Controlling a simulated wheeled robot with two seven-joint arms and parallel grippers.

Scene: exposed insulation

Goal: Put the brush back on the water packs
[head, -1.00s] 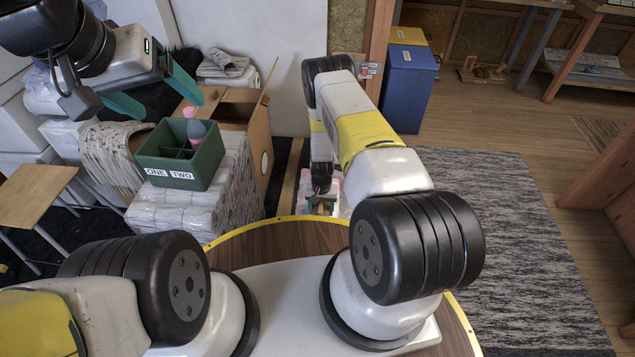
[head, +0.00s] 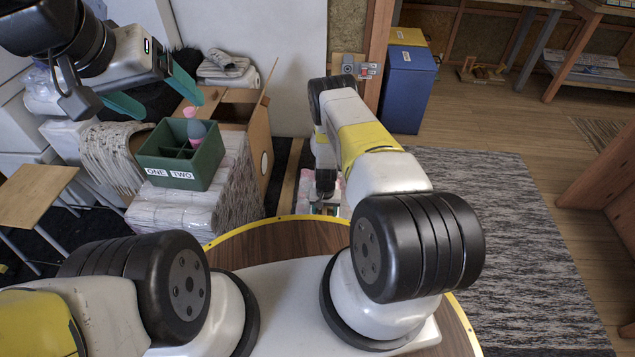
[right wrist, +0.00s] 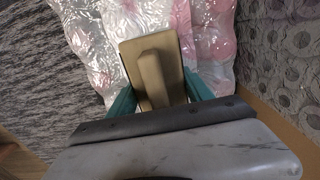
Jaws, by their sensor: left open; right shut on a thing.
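The brush (right wrist: 151,62), a tan block with a raised handle, is between the teal fingers of my right gripper (right wrist: 160,94), which is shut on it. The water packs (right wrist: 96,50), clear wrapped bottles with pink parts, lie beneath the brush in the right wrist view. I cannot tell whether the brush touches them. In the head view the water packs (head: 336,193) show only in part, behind my right arm, and the brush is not clear there. My left gripper (head: 155,92) is open and empty at the upper left, above the green caddy.
The green caddy (head: 180,172) with a pink-topped bottle (head: 194,126) stands on wrapped paper packs (head: 190,212). An open cardboard box (head: 258,135) is behind it. A blue bin (head: 408,92) stands at the back. The grey rug (head: 520,230) at right is clear.

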